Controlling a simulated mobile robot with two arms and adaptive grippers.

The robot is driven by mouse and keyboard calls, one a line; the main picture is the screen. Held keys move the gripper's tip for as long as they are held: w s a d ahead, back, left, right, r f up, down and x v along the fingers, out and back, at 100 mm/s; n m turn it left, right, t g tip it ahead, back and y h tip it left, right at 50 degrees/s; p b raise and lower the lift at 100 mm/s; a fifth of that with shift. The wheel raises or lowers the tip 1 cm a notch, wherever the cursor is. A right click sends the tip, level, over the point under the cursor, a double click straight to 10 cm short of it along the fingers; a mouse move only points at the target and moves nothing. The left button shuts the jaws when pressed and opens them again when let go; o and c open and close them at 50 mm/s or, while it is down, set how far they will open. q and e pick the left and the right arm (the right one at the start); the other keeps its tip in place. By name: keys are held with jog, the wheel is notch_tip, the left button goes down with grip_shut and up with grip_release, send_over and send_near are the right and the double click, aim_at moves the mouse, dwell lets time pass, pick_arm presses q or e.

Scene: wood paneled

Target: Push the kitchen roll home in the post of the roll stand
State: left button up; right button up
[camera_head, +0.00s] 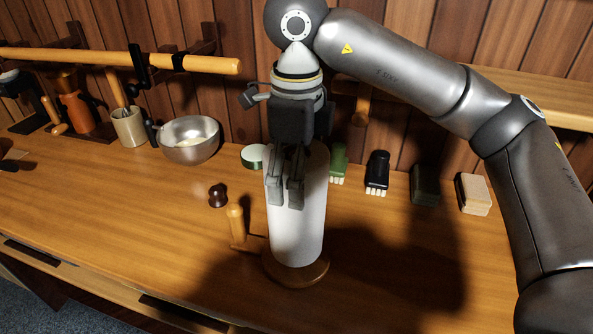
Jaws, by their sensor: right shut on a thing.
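The white kitchen roll (312,215) stands upright at the middle of the bench. Its lower end is at the round wooden base of the roll stand (297,272); I cannot tell whether a small gap is left there. The stand's post is hidden by the roll and my gripper. My right gripper (286,198) comes down from above at the roll's upper part, its dark fingers in front of the white side. It is shut on the roll. My left gripper is not in view.
A wooden peg (236,223) stands close left of the roll, with a small dark knob (217,195) behind it. A metal bowl (190,140), a utensil pot (129,127), brushes (377,172) and a tan block (474,194) line the back. The bench's front right is clear.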

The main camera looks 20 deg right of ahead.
jog(key=shift+f+b, duration=0.8)
jog(key=shift+f, duration=0.3)
jog(key=o, duration=1.1)
notch_tip(320, 180, up, 12)
jog(key=shift+r, duration=0.1)
